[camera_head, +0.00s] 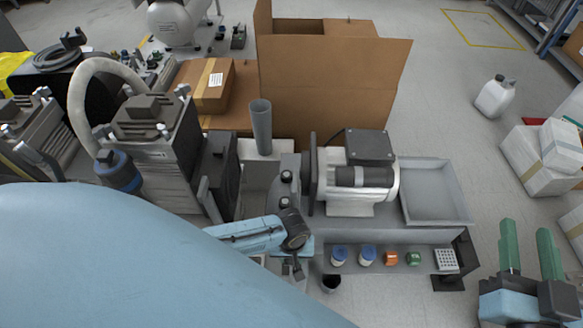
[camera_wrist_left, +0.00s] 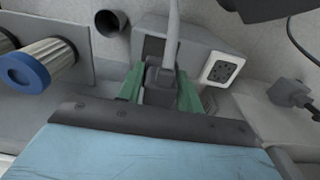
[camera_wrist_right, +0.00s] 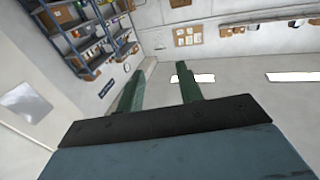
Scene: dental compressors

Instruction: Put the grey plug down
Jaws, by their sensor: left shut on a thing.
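A grey plug (camera_wrist_left: 160,82) with a thick grey cable running up from it sits between the green fingers of my left gripper (camera_wrist_left: 160,92) in the left wrist view. The gripper is shut on it, beside a white socket plate (camera_wrist_left: 222,68) on a grey block. In the head view my left gripper (camera_head: 294,268) points down at the front of the bench, and the plug there is too small to make out. My right gripper (camera_head: 530,255) is open and empty at the lower right, with its green fingers apart, as the right wrist view (camera_wrist_right: 160,85) also shows.
A second grey plug-like piece (camera_wrist_left: 290,93) lies right of the socket plate.

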